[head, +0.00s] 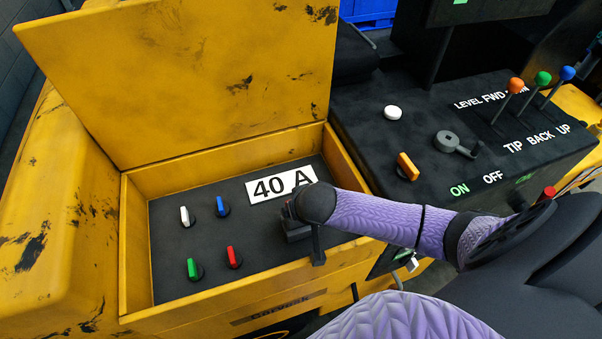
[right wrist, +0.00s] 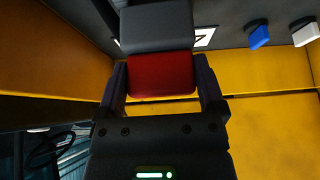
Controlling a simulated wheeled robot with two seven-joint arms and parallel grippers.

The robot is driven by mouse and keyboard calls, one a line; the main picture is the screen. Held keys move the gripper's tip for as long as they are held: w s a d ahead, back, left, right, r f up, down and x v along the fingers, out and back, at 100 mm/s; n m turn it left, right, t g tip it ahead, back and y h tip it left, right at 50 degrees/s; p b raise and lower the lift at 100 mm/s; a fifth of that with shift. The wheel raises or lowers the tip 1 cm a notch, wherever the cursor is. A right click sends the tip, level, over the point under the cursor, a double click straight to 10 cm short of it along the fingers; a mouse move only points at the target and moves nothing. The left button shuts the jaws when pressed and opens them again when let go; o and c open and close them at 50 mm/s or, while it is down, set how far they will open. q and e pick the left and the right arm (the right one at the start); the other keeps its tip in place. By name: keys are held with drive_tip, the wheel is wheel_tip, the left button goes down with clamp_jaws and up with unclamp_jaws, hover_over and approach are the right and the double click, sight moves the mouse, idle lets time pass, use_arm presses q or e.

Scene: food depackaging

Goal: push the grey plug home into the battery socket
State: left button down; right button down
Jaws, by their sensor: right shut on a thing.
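In the right wrist view my right gripper (right wrist: 162,78) is shut on a red block (right wrist: 162,75), with one black finger on each side. A dark grey block (right wrist: 157,27) extends beyond the red part toward the dark panel; together they look like the plug. In the head view my right gripper (head: 293,212) is inside the yellow box at its right end, low over the panel. My wrist hides most of the plug there. The battery socket cannot be made out, and I cannot tell how deep the plug sits. My left gripper is not in view.
The yellow box (head: 135,245) has its lid (head: 190,75) raised. White, blue, green and red knobs (head: 233,257) and a 40 A label (head: 265,185) are on its dark panel. A black console (head: 365,115) with levers stands at right.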

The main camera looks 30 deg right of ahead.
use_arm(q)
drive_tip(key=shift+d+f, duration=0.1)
use_arm(e)
drive_tip(key=shift+f, duration=0.15)
drive_tip(key=shift+c, duration=0.4)
unclamp_jaws()
drive_tip(key=shift+o, duration=0.4)
drive_tip(key=shift+s+r, duration=0.2)
drive_tip(key=shift+r, duration=0.15)
use_arm(q)
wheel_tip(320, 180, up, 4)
drive_tip(key=p, duration=0.4)
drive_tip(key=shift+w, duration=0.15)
use_arm(e)
drive_tip(key=v, duration=0.9)
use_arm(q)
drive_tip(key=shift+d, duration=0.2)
